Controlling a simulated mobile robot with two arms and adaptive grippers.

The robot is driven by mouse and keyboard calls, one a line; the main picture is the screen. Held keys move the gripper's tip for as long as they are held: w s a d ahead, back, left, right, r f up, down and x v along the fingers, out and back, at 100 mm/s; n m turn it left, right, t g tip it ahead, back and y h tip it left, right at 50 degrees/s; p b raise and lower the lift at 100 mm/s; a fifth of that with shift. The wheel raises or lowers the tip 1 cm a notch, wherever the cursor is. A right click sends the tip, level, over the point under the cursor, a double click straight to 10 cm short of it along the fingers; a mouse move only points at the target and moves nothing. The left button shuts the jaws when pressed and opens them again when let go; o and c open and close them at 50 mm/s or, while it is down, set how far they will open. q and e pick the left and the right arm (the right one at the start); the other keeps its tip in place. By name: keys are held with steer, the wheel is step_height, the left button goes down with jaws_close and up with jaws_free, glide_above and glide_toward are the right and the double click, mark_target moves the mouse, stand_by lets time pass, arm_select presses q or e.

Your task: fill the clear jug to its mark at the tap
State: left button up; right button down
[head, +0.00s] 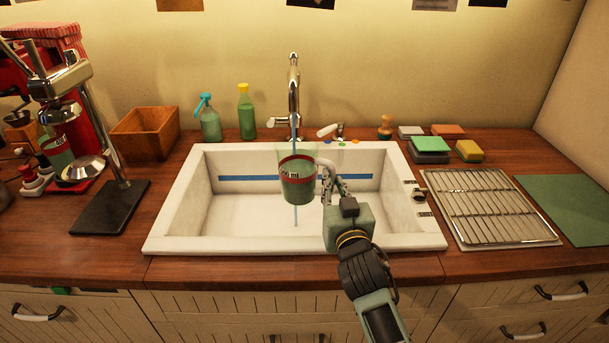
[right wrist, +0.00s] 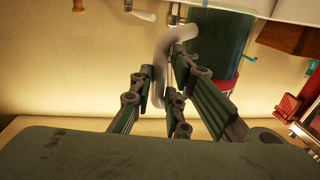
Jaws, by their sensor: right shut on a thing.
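The clear jug (head: 298,185) is held upright over the sink (head: 240,246), under the tap (head: 293,85). A thin stream of water (head: 294,131) runs from the spout down to the jug, and a pale streak shows below it. The jug looks grey-green with a red band and a printed label; I cannot tell the water level against its mark. My right gripper (head: 333,190) is shut on the jug's pale handle; the handle (right wrist: 162,62) between the fingers and the jug's side (right wrist: 222,40) also show in the right wrist view. My left gripper is not in view.
A green bottle (head: 246,114) and a spray bottle (head: 209,122) stand behind the sink. A wooden box (head: 145,132) and a juice press (head: 62,110) are at left. Sponges (head: 431,146) and a wire rack (head: 488,205) lie at right. The sink basin around the jug is clear.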

steer(key=shift+s+r, duration=0.3)
steer(key=shift+s, duration=0.15)
steer(key=s+r+p, duration=0.3)
steer(key=s+p, duration=0.1)
steer(key=s, duration=0.1)
steer(key=shift+s+d+p, duration=0.3)
steer(key=shift+s+d, duration=0.1)
stand_by(0.6)
